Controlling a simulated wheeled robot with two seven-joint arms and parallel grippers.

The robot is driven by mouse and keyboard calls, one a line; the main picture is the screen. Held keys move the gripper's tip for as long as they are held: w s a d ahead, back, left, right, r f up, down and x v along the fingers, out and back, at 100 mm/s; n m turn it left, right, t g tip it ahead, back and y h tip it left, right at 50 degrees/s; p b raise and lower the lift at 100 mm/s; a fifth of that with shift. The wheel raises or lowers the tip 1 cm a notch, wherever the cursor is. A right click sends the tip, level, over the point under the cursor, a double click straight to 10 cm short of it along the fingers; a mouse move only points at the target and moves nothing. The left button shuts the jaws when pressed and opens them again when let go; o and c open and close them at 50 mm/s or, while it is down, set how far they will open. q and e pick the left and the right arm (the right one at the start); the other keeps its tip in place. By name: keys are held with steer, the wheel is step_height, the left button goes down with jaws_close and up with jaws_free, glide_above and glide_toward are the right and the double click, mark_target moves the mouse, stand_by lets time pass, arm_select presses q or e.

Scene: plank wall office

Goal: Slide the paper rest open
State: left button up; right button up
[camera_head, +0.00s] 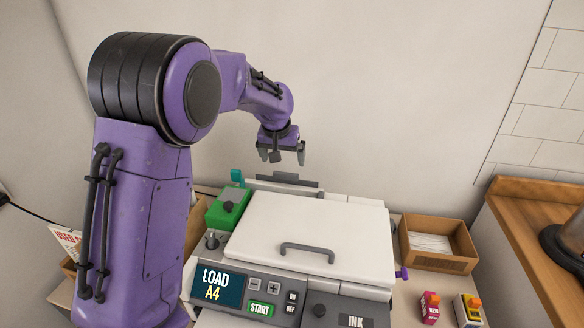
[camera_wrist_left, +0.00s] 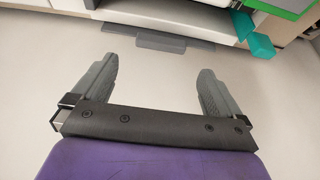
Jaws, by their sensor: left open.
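The printer (camera_head: 310,235) has a white lid with a grey handle, and its screen reads "LOAD A4". At its back edge is a flat grey piece that looks like the paper rest (camera_head: 288,179). The same grey piece shows in the left wrist view (camera_wrist_left: 160,41), at the top and just beyond the fingertips. My left gripper (camera_head: 284,155) is open and empty, above and behind the printer's back edge. In the left wrist view its two grey fingers (camera_wrist_left: 157,68) are spread wide, apart from the grey piece. My right gripper is not in view.
A green block (camera_head: 228,208) and a teal tab (camera_head: 237,177) stand at the printer's back left. A cardboard box (camera_head: 437,265) with paper sits at right, near pink (camera_head: 430,307) and yellow (camera_head: 468,310) cartridges. A wooden counter (camera_head: 535,235) is far right. The wall is behind.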

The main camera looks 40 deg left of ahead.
mark_target(286, 173)
arm_select(q)
steer(key=x, duration=0.3)
steer(key=shift+s+a+f, duration=0.2)
steer(key=shift+s+f, duration=0.05)
steer(key=shift+f, duration=0.1)
steer(key=x, duration=0.2)
steer(key=w+x, duration=0.1)
steer(key=x, duration=0.1)
steer(key=shift+w, duration=0.1)
steer(key=shift+s+r, duration=0.15)
steer(key=shift+s, duration=0.25)
steer(key=shift+w, duration=0.1)
steer(key=c, duration=1.3)
step_height(286, 173, up, 13)
steer(key=p, duration=1.4)
steer(key=shift+f, duration=0.2)
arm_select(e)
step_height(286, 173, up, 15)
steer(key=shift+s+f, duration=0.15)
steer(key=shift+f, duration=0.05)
arm_select(q)
steer(key=o, duration=1.1)
steer(key=shift+o, duration=1)
steer(key=shift+f, duration=0.1)
